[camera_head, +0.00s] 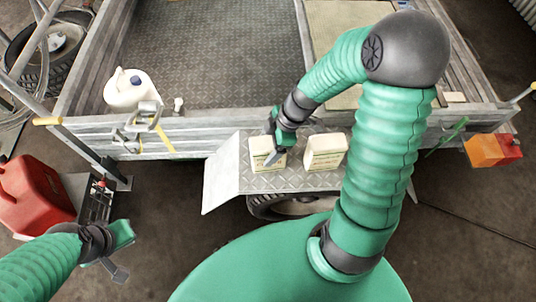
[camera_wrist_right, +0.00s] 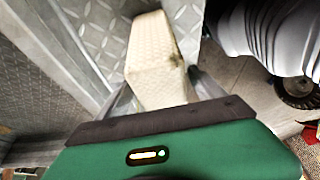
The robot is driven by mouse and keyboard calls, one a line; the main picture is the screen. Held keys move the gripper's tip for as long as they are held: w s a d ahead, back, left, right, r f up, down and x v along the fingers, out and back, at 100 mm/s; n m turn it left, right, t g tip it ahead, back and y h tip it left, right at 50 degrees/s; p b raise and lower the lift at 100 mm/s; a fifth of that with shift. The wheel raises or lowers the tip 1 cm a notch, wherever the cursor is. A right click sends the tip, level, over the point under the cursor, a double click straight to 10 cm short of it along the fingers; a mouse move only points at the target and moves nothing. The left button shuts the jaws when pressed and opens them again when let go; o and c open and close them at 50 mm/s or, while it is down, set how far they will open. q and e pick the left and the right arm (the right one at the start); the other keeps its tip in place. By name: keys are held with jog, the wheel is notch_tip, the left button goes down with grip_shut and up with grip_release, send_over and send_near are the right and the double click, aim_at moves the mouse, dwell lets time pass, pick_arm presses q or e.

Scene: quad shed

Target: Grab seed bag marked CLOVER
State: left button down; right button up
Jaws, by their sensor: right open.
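Two cream seed bags stand side by side on a diamond-plate fender in the head view, a left bag (camera_head: 262,146) and a right bag (camera_head: 325,151). Both carry printed labels, too small for me to read surely. My right gripper (camera_head: 275,152) is at the left bag, partly covering it. In the right wrist view a cream bag (camera_wrist_right: 155,55) lies between the fingers of the open right gripper (camera_wrist_right: 165,95), one finger on each side; I cannot tell whether they touch it. My left gripper (camera_head: 120,257) hangs low at the left, away from the bags; its jaw opening is unclear.
The trailer bed (camera_head: 215,50) lies behind the fender, with a white jug (camera_head: 130,92) and a yellow-handled tool (camera_head: 155,125) at its side wall. A red fuel can (camera_head: 35,195) stands left. Orange and red boxes (camera_head: 484,151) are at right.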

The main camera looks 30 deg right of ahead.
jog(key=x, duration=0.3)
jog(key=shift+f, duration=0.2)
jog(key=shift+s, duration=0.1)
grip_shut()
jog(key=shift+r, duration=0.1)
